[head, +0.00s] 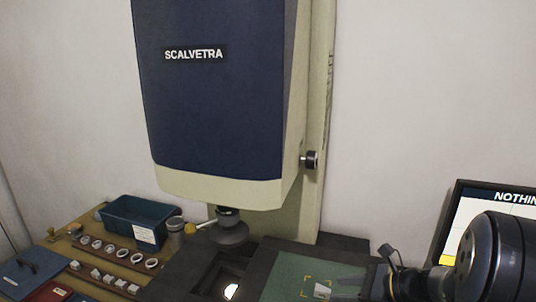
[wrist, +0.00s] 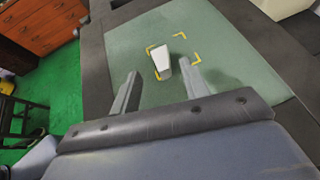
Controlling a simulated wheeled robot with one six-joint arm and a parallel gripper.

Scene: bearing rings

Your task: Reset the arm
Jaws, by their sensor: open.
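My gripper (head: 346,285) comes in from the lower right in the head view, over the green mat (head: 285,275). In the wrist view its two fingers are spread apart (wrist: 158,72), with nothing clamped between them. A small white block (wrist: 162,63) sits on the green mat (wrist: 220,90) within yellow corner marks, at the fingertips and apart from both fingers as far as I can see. The block also shows in the head view (head: 322,289), at the lower edge.
A large blue and cream machine (head: 215,100) labelled SCALVETRA stands behind, its round lens head (head: 230,232) above a lit opening. At left, a bench holds a teal bin (head: 130,212), several rings (head: 110,248) and a blue board. A screen (head: 500,205) stands at right.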

